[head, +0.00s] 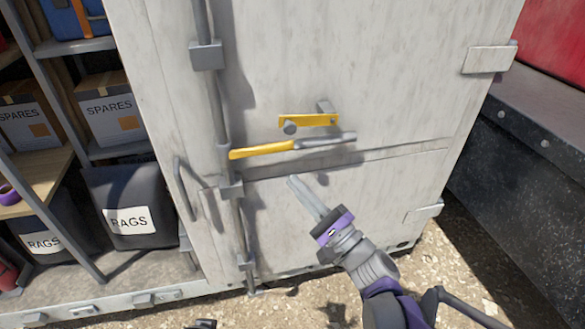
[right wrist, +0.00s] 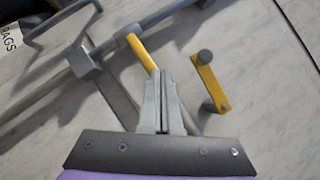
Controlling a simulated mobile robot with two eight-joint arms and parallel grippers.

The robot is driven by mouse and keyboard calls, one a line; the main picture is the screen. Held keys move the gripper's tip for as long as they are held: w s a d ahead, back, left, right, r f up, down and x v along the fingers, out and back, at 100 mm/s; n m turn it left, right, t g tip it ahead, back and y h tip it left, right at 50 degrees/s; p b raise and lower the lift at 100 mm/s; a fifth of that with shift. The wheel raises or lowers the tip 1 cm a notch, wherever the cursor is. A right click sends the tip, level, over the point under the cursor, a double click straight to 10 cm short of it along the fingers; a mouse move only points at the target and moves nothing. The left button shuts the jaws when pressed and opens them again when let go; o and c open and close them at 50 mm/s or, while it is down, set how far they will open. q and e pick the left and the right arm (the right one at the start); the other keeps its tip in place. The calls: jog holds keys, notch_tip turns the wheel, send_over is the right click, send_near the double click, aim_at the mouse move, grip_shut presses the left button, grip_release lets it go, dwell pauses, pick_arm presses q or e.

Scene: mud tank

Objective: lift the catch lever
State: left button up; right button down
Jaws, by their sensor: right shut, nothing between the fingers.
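On the pale grey door, a short yellow catch lever (head: 308,121) with a grey round pivot at its left end lies nearly level, its right end by a grey bracket. Just below it is a long handle with a yellow grip (head: 262,149) and a grey shaft, also about level. My right gripper (head: 293,182) is shut and empty, below the handle and the catch lever. In the right wrist view, the fingertips (right wrist: 164,80) overlap the yellow grip (right wrist: 142,52); I cannot tell whether they touch. The catch lever (right wrist: 211,88) is to their right.
A vertical rod (head: 215,100) with brackets runs down the door's left part, beside a grey pull handle (head: 182,187). Shelves with boxes marked SPARES (head: 108,108) and RAGS bins (head: 125,207) stand at left. A dark ledge (head: 530,150) is at right. Gravel lies below.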

jog(key=s+f, duration=0.1)
jog(key=s+d+f, duration=0.1)
jog(key=s+f, duration=0.1)
jog(key=shift+s+d+f+b, duration=0.1)
jog(key=shift+s+d+b, duration=0.2)
jog(key=shift+d, duration=0.1)
